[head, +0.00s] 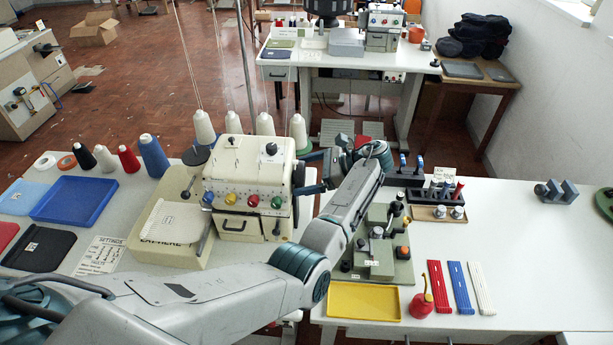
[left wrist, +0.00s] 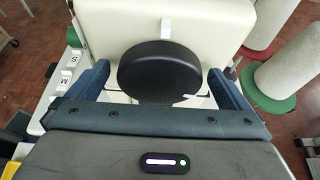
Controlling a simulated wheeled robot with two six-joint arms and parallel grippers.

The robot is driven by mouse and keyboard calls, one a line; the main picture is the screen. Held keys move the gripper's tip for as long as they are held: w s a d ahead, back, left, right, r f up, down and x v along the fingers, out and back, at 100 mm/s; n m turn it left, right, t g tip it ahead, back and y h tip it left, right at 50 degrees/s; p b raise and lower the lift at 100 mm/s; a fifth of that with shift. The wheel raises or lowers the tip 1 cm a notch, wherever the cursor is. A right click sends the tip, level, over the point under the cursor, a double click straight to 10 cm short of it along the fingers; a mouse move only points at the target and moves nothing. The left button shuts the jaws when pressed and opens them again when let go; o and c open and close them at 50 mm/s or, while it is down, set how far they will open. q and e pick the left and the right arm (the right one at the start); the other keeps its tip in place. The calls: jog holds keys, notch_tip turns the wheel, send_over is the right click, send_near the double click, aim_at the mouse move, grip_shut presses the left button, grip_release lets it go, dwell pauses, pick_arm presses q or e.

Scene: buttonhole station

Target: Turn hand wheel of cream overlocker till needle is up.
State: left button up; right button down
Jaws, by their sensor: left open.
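The cream overlocker (head: 232,188) stands on the left table, with coloured knobs across its front. Its black hand wheel (left wrist: 160,72) is on the machine's right side; in the head view it is mostly hidden by my gripper. My left gripper (head: 309,172) is at that side, open. In the left wrist view its two blue-grey fingers (left wrist: 160,86) stand left and right of the wheel, with gaps beside it. A white mark shows on the housing above the wheel, and a small pale mark low on its right. The needle cannot be made out. My right gripper is not in view.
Thread cones (head: 265,124) stand behind the overlocker. Right of my arm are a green-grey fixture (head: 383,262), a yellow tray (head: 363,300), a red oil can (head: 421,303) and coloured strips (head: 460,287). A blue tray (head: 73,200) lies left.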

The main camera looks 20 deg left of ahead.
pick_arm(q)
jog(key=c, duration=0.9)
jog(key=shift+o, duration=0.2)
jog(key=shift+s+d+f+n+t+y+p, duration=0.1)
jog(key=shift+s+n+t+y+p, duration=0.15)
jog(key=shift+n+t+p, duration=0.55)
jog(key=shift+s+n+t+y+p, duration=0.1)
jog(key=shift+n+t+y+p, duration=0.15)
jog(key=shift+n+t+p, duration=0.5)
jog(key=shift+n+g, duration=0.25)
jog(key=shift+n, duration=0.1)
jog(key=o, duration=0.9)
jog(key=shift+c, duration=0.2)
